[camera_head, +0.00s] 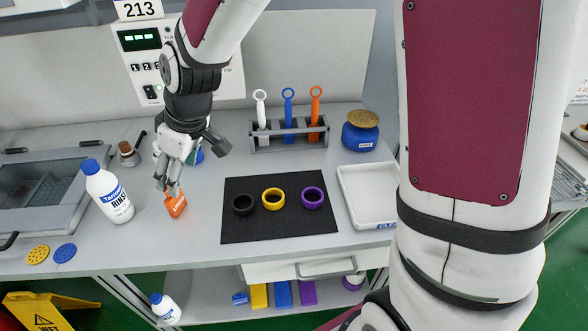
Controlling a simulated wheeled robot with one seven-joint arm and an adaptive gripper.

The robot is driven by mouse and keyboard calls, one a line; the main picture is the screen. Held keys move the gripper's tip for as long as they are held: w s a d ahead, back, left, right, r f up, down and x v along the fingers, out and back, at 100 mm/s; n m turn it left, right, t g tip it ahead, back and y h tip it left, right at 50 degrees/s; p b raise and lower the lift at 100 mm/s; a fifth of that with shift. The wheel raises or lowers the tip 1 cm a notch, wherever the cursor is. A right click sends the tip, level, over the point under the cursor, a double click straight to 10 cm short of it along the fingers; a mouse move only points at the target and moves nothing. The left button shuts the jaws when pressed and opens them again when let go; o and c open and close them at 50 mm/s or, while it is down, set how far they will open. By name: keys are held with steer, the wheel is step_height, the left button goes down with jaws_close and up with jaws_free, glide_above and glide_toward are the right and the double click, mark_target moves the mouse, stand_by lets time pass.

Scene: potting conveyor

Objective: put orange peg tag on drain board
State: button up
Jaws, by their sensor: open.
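The orange tag (176,206) with white lettering stands on the counter, to the right of a white bottle. My gripper (169,186) is open and points down, its fingertips right at the tag's upper edge. I cannot tell whether the fingers straddle the tag or touch it. Which thing is the drain board is not clearly marked. A shallow white tray (355,211) with a partly hidden blue label on its front stands at the right of the counter, empty where it shows; my arm link hides its right side.
A white bottle (106,193) stands close left of my gripper. A black mat (285,229) holds black, yellow and purple rings. Behind are a grey rack (290,141) with white, blue and orange ring-topped tools, and a blue jar (360,136). Bare counter lies between tag and mat.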

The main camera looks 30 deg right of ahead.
steer(key=s+d+r+m+h, duration=0.1)
steer(key=s+d+r+m, duration=0.3)
steer(key=s+d, duration=0.5)
steer(key=s+d+r+m+h, duration=0.2)
steer(key=s+d+r+m, duration=0.3)
steer(key=s, duration=1.1)
steer(key=d+r, duration=0.3)
steer(key=d, duration=0.1)
steer(key=shift+s+d+t, duration=0.25)
steer(key=shift+s+t, duration=0.15)
steer(key=shift+r, duration=0.1)
steer(key=shift+r+p, duration=0.75)
steer(key=shift+r, duration=0.15)
